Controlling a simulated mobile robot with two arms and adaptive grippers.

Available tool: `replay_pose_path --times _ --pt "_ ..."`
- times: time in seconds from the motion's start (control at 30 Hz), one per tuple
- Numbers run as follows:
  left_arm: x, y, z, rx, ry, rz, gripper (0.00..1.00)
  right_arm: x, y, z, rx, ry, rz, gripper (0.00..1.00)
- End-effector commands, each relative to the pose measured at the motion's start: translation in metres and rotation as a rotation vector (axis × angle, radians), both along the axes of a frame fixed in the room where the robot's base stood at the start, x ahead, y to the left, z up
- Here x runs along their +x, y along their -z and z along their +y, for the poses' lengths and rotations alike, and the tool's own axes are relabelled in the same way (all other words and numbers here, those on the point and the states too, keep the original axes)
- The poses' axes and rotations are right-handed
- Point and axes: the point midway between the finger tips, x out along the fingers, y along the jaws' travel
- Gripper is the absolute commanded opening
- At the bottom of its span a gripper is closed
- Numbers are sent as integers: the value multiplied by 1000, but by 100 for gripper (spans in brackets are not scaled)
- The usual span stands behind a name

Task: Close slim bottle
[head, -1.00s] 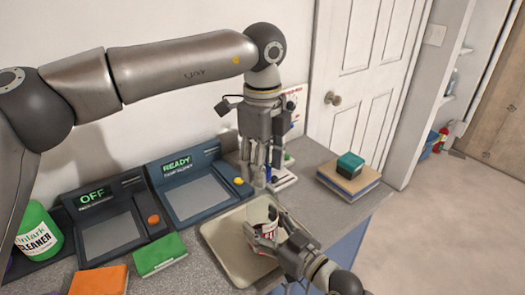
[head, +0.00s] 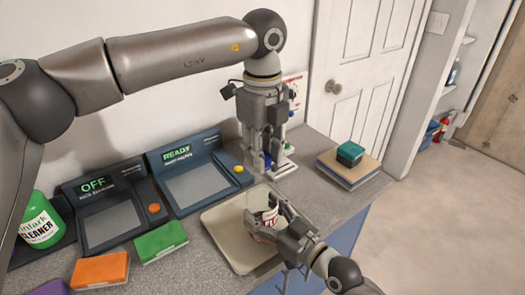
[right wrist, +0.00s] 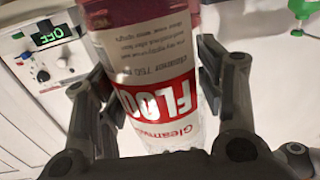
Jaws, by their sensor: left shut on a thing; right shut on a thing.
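A beige tray (head: 222,231) lies under the bottle. Two panels, OFF (head: 108,215) and READY (head: 196,185), stand to the left. Green (head: 160,242) and orange (head: 99,270) boxes lie in front. A cleaner bottle (head: 40,222) is far left; books (head: 350,177) with a teal box lie right.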

Motion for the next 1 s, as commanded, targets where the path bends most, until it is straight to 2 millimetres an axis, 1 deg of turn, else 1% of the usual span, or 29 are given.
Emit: replay_pose_path --times 0.1,1.0 --pt "0 0 0 -1 198 1 0 0 0 0 -1 0 1 0" --pt "1 1 1 0 1688 -1 0 0 0 0 -1 0 1 0"
